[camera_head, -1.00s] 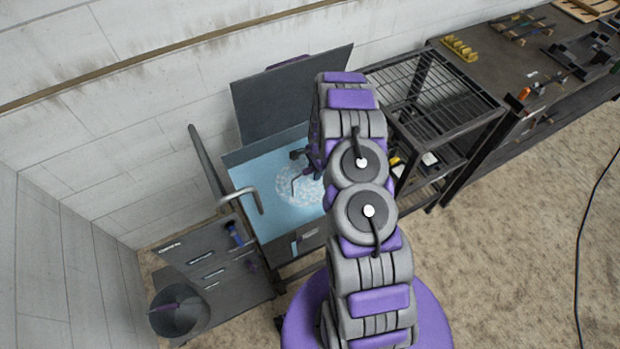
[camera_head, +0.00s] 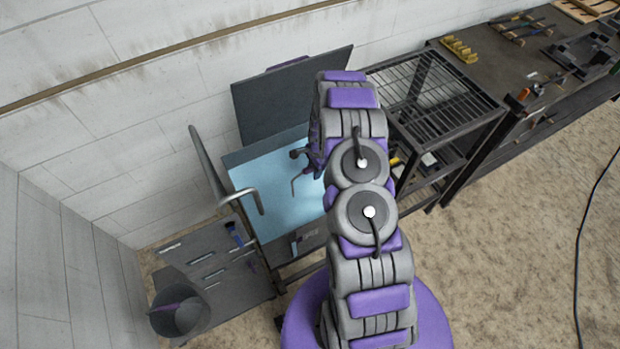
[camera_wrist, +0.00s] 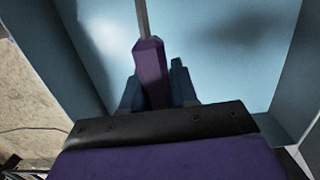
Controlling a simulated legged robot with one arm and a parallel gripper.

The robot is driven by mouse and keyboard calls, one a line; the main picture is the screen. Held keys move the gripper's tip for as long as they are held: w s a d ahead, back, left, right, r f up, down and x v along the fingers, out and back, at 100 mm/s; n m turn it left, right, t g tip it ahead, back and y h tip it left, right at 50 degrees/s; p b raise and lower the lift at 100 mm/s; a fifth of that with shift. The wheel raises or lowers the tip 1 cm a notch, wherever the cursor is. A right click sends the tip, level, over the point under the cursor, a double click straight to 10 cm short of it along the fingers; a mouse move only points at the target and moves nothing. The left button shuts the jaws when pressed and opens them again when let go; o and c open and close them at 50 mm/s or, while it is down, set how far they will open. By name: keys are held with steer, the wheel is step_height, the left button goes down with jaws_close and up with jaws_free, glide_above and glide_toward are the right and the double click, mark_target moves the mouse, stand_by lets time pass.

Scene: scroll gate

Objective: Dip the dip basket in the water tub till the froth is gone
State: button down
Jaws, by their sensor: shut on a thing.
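The water tub (camera_head: 250,178) is a light-blue-lined dark tank with its lid raised against the wall. Its inside shows plain light blue, with no white froth visible in the head view. The tub's blue inner wall (camera_wrist: 225,50) fills most of the wrist view. My gripper (camera_wrist: 157,88) is shut on a purple handle (camera_wrist: 150,62) with a thin grey rod running away from it. In the head view my gripper (camera_head: 312,160) is over the tub, partly hidden by my arm. A bent thin rod (camera_head: 297,182) hangs below it. The basket itself cannot be made out.
A curved metal spout (camera_head: 252,197) reaches over the tub's left edge. A grey panel with tools (camera_head: 205,265) and a bucket (camera_head: 180,312) stand at the lower left. A wire-shelf rack (camera_head: 435,90) and a workbench (camera_head: 500,60) stand to the right.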

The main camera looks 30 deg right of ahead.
step_height(320, 180, up, 21)
steer(key=p, duration=0.7)
stand_by(1.2)
steer(key=shift+r, duration=0.15)
stand_by(1.4)
step_height(320, 180, up, 12)
steer(key=p, duration=0.3)
stand_by(0.9)
